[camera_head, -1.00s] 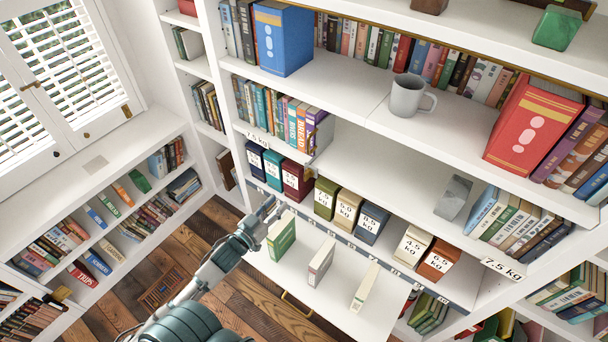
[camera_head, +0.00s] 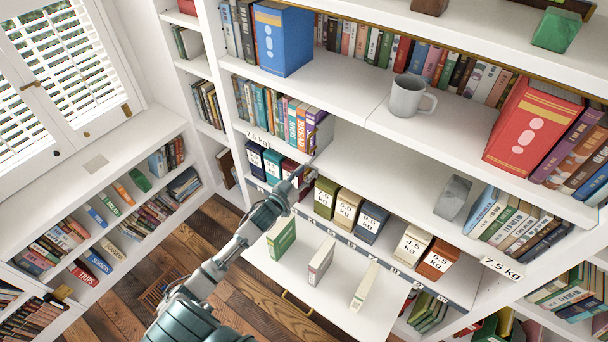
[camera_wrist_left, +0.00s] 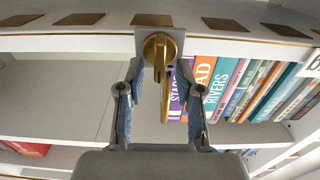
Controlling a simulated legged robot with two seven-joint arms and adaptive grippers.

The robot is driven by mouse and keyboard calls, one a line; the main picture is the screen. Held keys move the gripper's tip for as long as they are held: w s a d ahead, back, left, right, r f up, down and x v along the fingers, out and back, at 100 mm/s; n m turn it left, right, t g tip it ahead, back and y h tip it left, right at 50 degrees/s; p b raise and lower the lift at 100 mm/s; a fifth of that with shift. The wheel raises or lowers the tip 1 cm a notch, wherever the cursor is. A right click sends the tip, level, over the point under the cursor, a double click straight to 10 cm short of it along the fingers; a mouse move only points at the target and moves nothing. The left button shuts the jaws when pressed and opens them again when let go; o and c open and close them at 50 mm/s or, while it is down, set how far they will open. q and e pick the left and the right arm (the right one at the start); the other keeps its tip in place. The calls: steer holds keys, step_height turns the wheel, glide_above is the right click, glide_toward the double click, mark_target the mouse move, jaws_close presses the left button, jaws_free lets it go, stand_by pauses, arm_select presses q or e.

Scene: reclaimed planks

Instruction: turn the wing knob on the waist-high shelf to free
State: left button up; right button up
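The brass wing knob (camera_wrist_left: 160,46) sits on a small grey plate on the shelf edge in the left wrist view. Its flat wing (camera_wrist_left: 165,92) points down in that picture. My left gripper (camera_wrist_left: 160,80) is open, with one finger on each side of the wing and a visible gap on both sides. In the head view my left gripper (camera_head: 299,176) is at the front edge of the waist-high shelf (camera_head: 360,170), below the purple book. There the knob is small and partly hidden by the gripper. My right gripper is not in view.
Weight-labelled boxes (camera_head: 348,208) stand below the shelf edge, close to my gripper. Books (camera_head: 290,112) fill the shelf's left part; its middle is bare. A grey mug (camera_head: 406,96) stands on the shelf above. A lower white board (camera_head: 330,300) holds upright books.

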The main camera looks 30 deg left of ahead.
arm_select(q)
jaws_close()
steer(key=m+p, duration=0.2)
steer(key=m, duration=0.1)
steer(key=shift+d+m, duration=0.3)
steer(key=m, duration=0.4)
steer(key=d+f+m, duration=0.1)
steer(key=m, duration=0.4)
steer(key=f+m+p, duration=0.1)
steer(key=m, duration=0.4)
steer(key=shift+s+d+f, duration=0.1)
steer(key=shift+s+d, duration=0.05)
steer(key=shift+d, duration=0.05)
steer(key=shift+m, duration=0.3)
